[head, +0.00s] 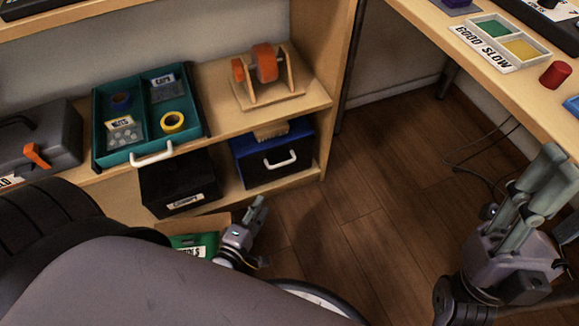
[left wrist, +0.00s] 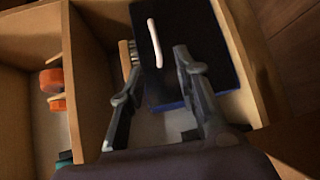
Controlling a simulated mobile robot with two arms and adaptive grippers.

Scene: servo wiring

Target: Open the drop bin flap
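A dark bin with a blue top (head: 274,157) and a white handle stands on the lower shelf. Its front panel looks closed. It also shows in the left wrist view (left wrist: 190,35), with the white handle (left wrist: 155,43) in front of the fingers. I cannot tell for sure that this is the drop bin. My left gripper (head: 257,206) is low in front of the shelf, below and left of the handle. In the left wrist view its fingers (left wrist: 158,66) are apart and empty. My right gripper (head: 554,162) is raised by the right-hand table, and its finger gap is unclear.
A black labelled box (head: 180,178) stands left of the bin. A teal tray (head: 140,158) and a wooden stand with an orange wheel (head: 268,90) are on the upper shelf. A green container (head: 190,241) is below. Floor (head: 370,200) is clear.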

